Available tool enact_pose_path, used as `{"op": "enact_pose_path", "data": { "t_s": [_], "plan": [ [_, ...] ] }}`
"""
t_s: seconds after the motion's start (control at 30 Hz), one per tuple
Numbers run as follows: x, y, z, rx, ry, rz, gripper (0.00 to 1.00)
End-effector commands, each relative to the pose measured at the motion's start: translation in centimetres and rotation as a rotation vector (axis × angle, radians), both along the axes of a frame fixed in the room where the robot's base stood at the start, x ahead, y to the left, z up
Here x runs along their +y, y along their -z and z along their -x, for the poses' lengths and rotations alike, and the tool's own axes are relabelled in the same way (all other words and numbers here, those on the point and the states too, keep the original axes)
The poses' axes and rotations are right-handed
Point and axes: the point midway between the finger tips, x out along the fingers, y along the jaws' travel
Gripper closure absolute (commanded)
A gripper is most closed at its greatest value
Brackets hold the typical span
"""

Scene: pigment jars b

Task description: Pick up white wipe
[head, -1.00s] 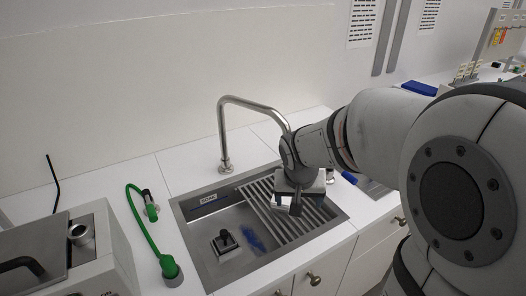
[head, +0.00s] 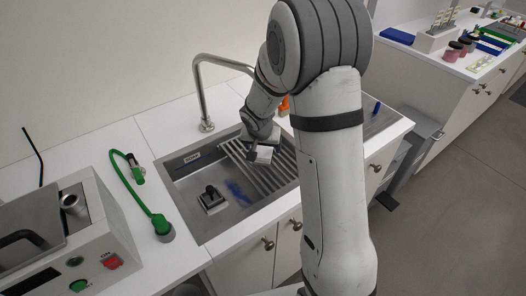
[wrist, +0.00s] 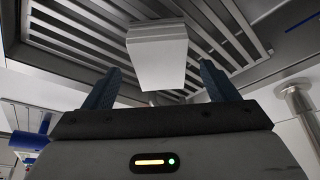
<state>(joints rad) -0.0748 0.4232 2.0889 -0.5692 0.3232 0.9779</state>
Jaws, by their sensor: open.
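The white wipe (wrist: 157,52) shows in the wrist view as a pale folded block over the slatted drain rack (wrist: 215,25). It lies ahead of and between the two blue fingers of my gripper (wrist: 159,69). The fingers are apart, with a gap on each side of the wipe, and nothing is held. In the head view my gripper (head: 258,142) is over the rack at the right part of the sink, and the white wipe (head: 263,155) shows just below it. Its contact with the rack is too small to tell.
The steel sink (head: 190,226) holds a dark-topped block (head: 212,199) and a blue item (head: 238,192) left of the rack. A tall faucet (head: 203,100) stands behind. A green hose (head: 137,190) and a grey machine (head: 95,235) are to the left.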

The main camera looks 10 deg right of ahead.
Motion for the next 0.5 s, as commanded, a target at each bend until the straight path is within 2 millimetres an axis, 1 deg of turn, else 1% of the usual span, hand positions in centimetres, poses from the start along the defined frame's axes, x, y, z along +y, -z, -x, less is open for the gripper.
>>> {"op": "enact_pose_path", "data": {
  "t_s": [0.03,0.1,0.2,0.47,0.5],
  "plan": [
    [-0.1,0.7,-0.2,0.003,0.000,0.000,0.20],
    [-0.3,1.5,-0.5,0.001,0.001,0.000,0.20],
    [-0.4,2.1,-0.8,0.000,0.002,0.000,0.20],
    [-0.4,2.3,-0.9,-0.001,0.002,0.000,0.20],
    [-0.4,2.3,-0.9,-0.001,0.002,0.000,0.23]
  ]
}}
